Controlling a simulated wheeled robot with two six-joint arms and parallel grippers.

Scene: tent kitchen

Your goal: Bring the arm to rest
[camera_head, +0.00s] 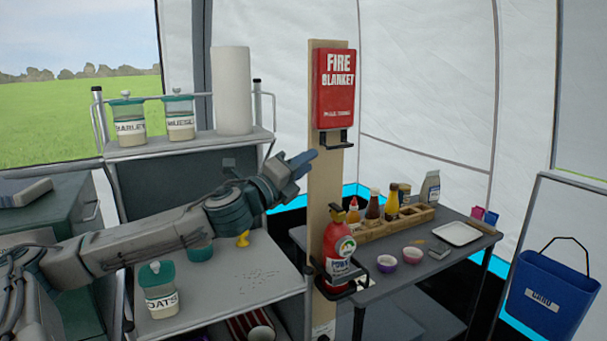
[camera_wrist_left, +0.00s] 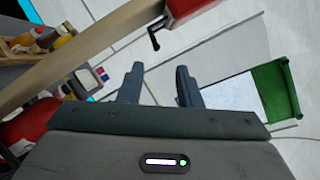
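My left arm (camera_head: 130,246) comes in from the left and reaches over the grey shelf unit. My left gripper (camera_head: 303,164) is raised in front of the wooden post (camera_head: 327,195), below and left of the red fire blanket box (camera_head: 334,88). In the left wrist view the two fingers (camera_wrist_left: 160,84) stand apart with nothing between them, so the gripper is open and empty. My right gripper is not in view.
A fire extinguisher (camera_head: 338,250) hangs on the post. A table (camera_head: 465,262) with bottles and bowls and a blue bucket (camera_head: 548,297) are at right.

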